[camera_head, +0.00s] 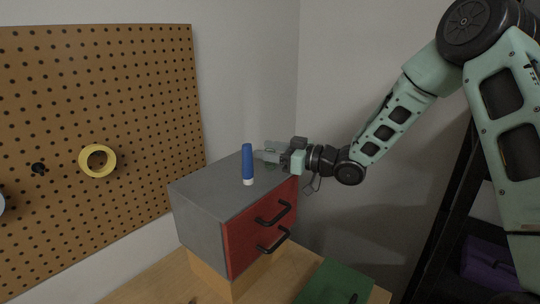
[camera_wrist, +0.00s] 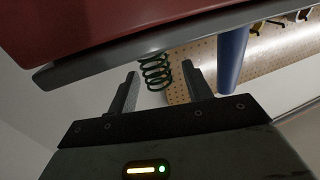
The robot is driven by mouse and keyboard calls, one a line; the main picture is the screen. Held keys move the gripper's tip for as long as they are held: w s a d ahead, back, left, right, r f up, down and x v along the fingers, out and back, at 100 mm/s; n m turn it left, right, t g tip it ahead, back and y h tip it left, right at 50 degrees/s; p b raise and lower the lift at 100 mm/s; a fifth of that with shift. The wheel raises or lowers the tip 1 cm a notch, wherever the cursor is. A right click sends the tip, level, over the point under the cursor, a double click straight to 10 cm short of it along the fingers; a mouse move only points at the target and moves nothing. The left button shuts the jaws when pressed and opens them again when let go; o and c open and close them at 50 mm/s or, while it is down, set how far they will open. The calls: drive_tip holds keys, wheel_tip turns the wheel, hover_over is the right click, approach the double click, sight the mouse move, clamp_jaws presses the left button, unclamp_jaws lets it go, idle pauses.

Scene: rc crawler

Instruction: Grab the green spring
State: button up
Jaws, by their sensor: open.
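The green spring (camera_wrist: 156,72) is a dark green coil in the wrist view, at the edge of the grey cabinet top. It shows between the two fingertips of my gripper (camera_wrist: 160,78), with a gap to each finger. I cannot tell how far it is in depth. In the head view my gripper (camera_head: 264,156) is over the back right part of the cabinet top, fingers pointing left. My gripper is open and holds nothing.
A blue tube with a white end (camera_head: 247,165) stands upright on the cabinet top, close to my fingertips; it also shows in the wrist view (camera_wrist: 232,60). The grey cabinet (camera_head: 205,192) has red drawers with black handles. A pegboard (camera_head: 140,130) holds a yellow tape roll (camera_head: 97,147).

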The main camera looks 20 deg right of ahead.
drive_tip(key=c, duration=1)
drive_tip(key=shift+r, duration=0.1)
drive_tip(key=shift+c, duration=0.2)
